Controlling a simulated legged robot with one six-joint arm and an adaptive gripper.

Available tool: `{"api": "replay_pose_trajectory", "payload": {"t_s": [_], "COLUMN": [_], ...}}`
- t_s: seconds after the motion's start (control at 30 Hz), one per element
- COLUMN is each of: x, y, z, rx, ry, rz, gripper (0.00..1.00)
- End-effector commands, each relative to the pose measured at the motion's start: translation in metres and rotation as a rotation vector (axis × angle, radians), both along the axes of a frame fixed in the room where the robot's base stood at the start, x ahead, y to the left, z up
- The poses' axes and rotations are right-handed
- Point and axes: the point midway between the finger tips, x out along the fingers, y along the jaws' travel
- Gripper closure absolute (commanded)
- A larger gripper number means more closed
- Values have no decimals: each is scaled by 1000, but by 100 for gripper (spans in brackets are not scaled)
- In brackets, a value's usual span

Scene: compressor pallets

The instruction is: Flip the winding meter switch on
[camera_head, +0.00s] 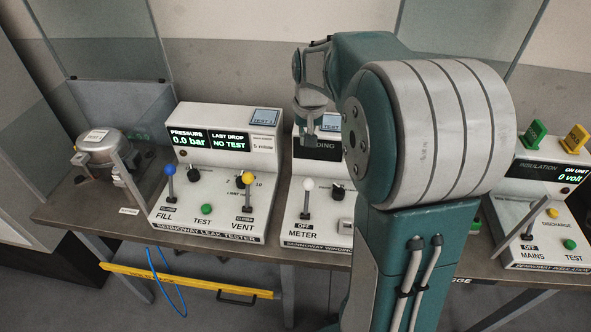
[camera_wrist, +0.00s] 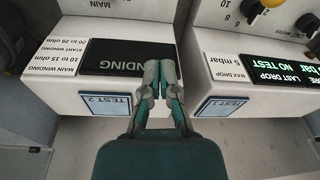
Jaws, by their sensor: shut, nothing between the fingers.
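The winding meter (camera_head: 300,235) is the white sloped box in the middle of the bench, partly hidden by my arm. Its METER switch (camera_head: 308,185) is a lever with a white ball knob, standing up above an OFF label. My gripper (camera_head: 309,138) is shut and empty, in front of the upper part of the winding meter, above and behind the switch knob. In the wrist view my gripper (camera_wrist: 163,78) points over the right end of the dark winding display (camera_wrist: 110,58), whose left letters it covers. The switch is not visible in the wrist view.
The leak tester (camera_head: 213,143) with blue and yellow levers stands close on the left. A metal compressor (camera_head: 100,147) sits at the far left. A yellow bar (camera_head: 190,280) runs below the bench.

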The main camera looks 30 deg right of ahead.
Motion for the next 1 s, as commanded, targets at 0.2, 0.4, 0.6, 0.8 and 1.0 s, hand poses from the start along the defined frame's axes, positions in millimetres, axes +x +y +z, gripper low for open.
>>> {"api": "replay_pose_trajectory", "payload": {"t_s": [0.2, 0.4, 0.6, 0.8, 1.0], "x": [0, 1, 5, 10, 14], "y": [-1, 2, 1, 0, -1], "z": [0, -8, -40, -73, -100], "rx": [0, -1, 0, 0, -1], "ry": [0, 3, 5, 4, 3], "rz": [-2, -1, -1, -1, -1], "gripper": [100, 100, 100, 100, 100]}}
